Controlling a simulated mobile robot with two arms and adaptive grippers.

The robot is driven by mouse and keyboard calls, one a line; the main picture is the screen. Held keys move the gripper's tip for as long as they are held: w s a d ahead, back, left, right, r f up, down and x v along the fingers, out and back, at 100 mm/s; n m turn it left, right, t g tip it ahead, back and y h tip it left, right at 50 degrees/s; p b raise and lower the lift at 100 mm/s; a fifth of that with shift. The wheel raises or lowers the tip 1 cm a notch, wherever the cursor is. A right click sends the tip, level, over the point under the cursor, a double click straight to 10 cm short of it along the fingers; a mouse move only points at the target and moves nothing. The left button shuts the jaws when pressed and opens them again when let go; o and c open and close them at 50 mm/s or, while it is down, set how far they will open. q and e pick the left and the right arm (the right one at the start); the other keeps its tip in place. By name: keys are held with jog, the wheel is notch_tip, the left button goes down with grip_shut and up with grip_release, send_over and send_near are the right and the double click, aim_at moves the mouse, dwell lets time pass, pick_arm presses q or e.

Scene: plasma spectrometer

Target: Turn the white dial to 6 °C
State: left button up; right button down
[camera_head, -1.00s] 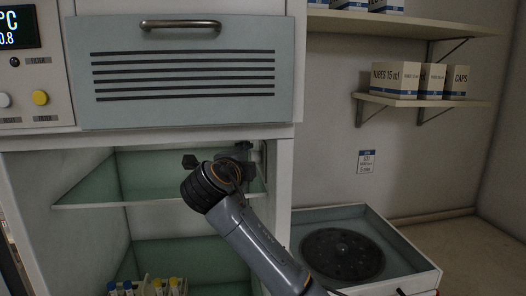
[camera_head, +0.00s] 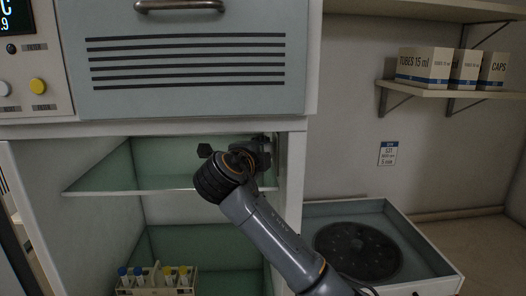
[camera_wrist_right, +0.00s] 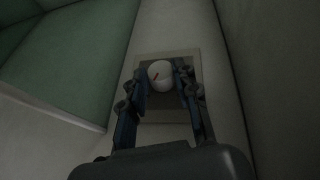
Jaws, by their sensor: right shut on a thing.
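The white dial (camera_wrist_right: 160,74), with an orange-red pointer mark, sits on a pale square plate (camera_wrist_right: 182,57) on the inner wall of the cabinet. In the right wrist view my right gripper (camera_wrist_right: 163,82) has its two fingers on either side of the dial, closed on it. In the head view my right gripper (camera_head: 262,150) reaches into the open bay at its right inner wall, and the dial is hidden behind it. The display (camera_head: 14,16) at the top left is cut off; a last digit like 9 shows. My left gripper is not in view.
A glass shelf (camera_head: 110,180) lies left of my right wrist. A rack (camera_head: 157,291) of capped tubes stands below. A vented drawer front (camera_head: 190,65) is above the bay. An open tray with a dark disc (camera_head: 358,250) is at the right, under shelf boxes (camera_head: 424,66).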

jog(key=shift+r+g+b, duration=0.1)
jog(key=shift+g+b, duration=0.3)
jog(key=shift+b, duration=0.5)
jog(key=shift+r+b, duration=0.1)
jog(key=shift+b, duration=0.25)
jog(key=c, duration=1.1)
grip_release()
jog(key=shift+o, duration=0.5)
jog(key=shift+w+d, duration=0.15)
